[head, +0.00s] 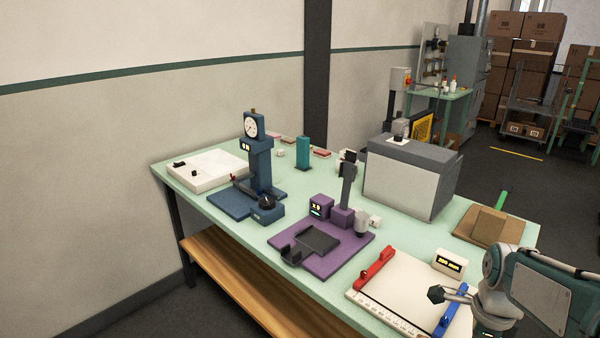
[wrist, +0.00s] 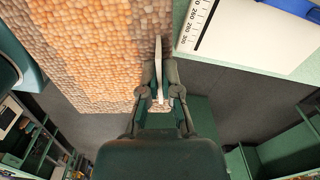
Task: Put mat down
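My gripper (head: 452,293) is at the lower right of the head view, in front of the white ruled board. Its fingers are closed on a small dark six-sided piece (head: 436,295), which looks like the mat. In the wrist view my gripper (wrist: 161,98) pinches a thin pale piece (wrist: 158,58), seen nearly edge-on and reaching out past the fingertips. Its face hardly shows there. The fingers hide the gripped part.
The white board (head: 395,298) has a red bar (head: 374,268), a blue bar (head: 449,318) and a display (head: 449,262). Left of it stand a purple device (head: 325,255) and a blue gauge stand (head: 261,165). An orange pebbled surface (wrist: 85,50) lies left in the wrist view.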

